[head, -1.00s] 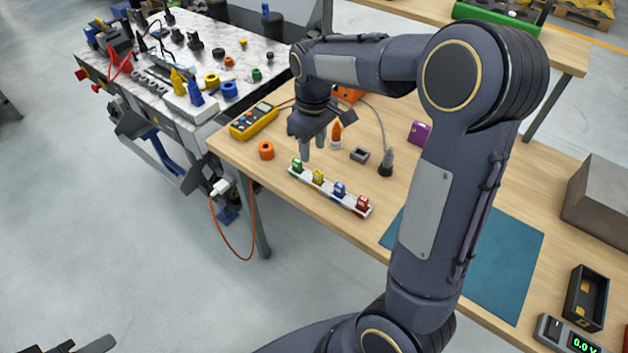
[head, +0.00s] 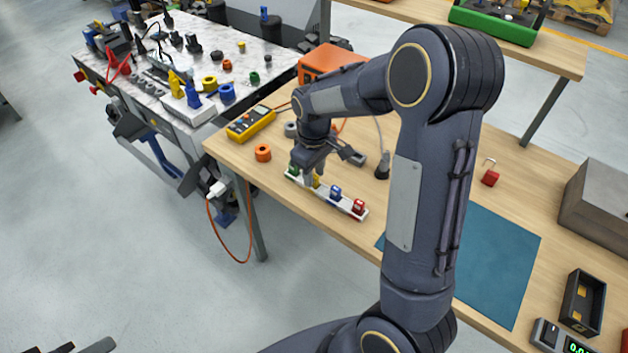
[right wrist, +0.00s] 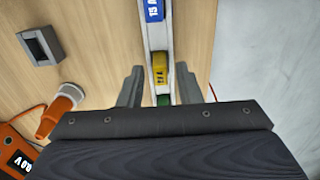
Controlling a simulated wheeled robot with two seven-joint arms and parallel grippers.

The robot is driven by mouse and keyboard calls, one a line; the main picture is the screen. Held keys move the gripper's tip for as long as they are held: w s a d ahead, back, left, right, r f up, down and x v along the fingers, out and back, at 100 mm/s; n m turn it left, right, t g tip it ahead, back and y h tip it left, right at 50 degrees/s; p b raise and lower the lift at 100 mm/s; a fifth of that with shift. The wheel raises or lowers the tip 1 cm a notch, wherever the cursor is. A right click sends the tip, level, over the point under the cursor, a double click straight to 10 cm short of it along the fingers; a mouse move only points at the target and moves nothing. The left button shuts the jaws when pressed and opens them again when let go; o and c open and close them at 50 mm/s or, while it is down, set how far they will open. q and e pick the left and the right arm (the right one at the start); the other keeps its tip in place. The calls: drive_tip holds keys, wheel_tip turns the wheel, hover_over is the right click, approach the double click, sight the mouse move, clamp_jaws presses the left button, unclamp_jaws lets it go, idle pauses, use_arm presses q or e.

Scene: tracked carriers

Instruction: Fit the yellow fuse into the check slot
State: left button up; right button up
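The yellow fuse (right wrist: 160,70) stands in the white fuse strip (right wrist: 148,40) between a blue and a green fuse. In the head view the yellow fuse (head: 316,182) is partly hidden by my right gripper (head: 309,178). That gripper is low over the strip. In the right wrist view its two fingers (right wrist: 158,88) are apart, one on each side of the strip near the yellow fuse, with gaps showing. A black holder with yellow parts inside (head: 583,302) lies at the right; I cannot tell if it is the check slot. My left gripper (head: 84,346) shows at the bottom left, fingers apart, cut off.
Blue (head: 335,193) and red (head: 359,208) fuses share the strip. An orange ring (head: 263,153), a yellow multimeter (head: 251,124) and an orange box (head: 330,62) are nearby. A teal mat (head: 490,262) is clear. A display unit (head: 562,338) sits beside the black holder.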

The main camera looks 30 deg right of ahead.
clamp_jaws()
drive_tip(key=shift+r, duration=0.1)
